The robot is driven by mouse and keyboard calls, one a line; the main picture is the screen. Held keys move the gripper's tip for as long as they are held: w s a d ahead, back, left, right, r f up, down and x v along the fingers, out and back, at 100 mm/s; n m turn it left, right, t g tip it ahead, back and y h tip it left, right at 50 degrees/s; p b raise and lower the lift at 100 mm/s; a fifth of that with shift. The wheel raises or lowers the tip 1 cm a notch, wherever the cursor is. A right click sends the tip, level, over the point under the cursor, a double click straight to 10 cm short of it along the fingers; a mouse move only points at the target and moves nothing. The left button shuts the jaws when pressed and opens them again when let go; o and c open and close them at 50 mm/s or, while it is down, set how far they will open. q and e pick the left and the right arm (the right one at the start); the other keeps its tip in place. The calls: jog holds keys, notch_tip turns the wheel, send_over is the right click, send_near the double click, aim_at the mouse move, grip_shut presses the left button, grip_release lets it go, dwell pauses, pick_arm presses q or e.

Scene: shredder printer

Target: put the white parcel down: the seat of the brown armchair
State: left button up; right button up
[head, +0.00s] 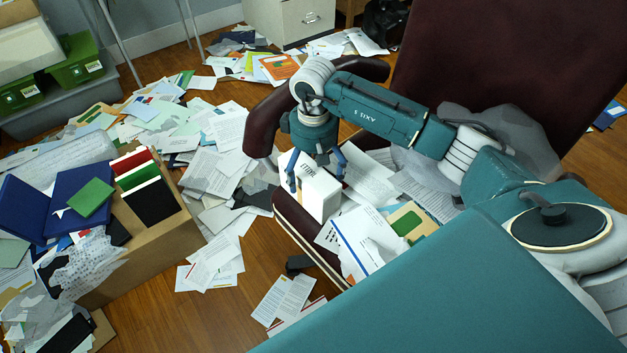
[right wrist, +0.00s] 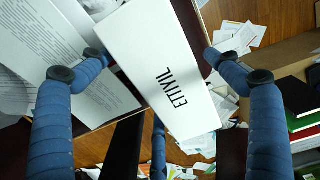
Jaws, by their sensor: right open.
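The white parcel (head: 320,193) is a box with dark lettering, standing at the front left of the seat of the brown armchair (head: 297,222), among loose papers. The chair looks dark maroon-brown. My right gripper (head: 318,172) is directly over the parcel, with its blue fingers open around it. In the right wrist view the parcel (right wrist: 165,75) lies between the spread fingers, and gaps show at its sides. Its underside is hidden, so its exact contact with the papers or seat cannot be seen. My left gripper is not in view.
Papers and folders (head: 375,238) cover much of the seat, with a grey crumpled bag (head: 515,140) near the backrest. A cardboard box (head: 150,250) with binders stands left of the chair. Papers litter the floor (head: 215,165). Green bins (head: 75,62) stand at the far left.

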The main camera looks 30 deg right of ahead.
notch_tip(320, 180, up, 4)
jog(key=shift+r, duration=0.1)
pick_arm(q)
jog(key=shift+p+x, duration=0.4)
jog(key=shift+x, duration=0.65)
pick_arm(e)
jog(key=shift+r, duration=1.4)
jog(key=shift+a, duration=0.1)
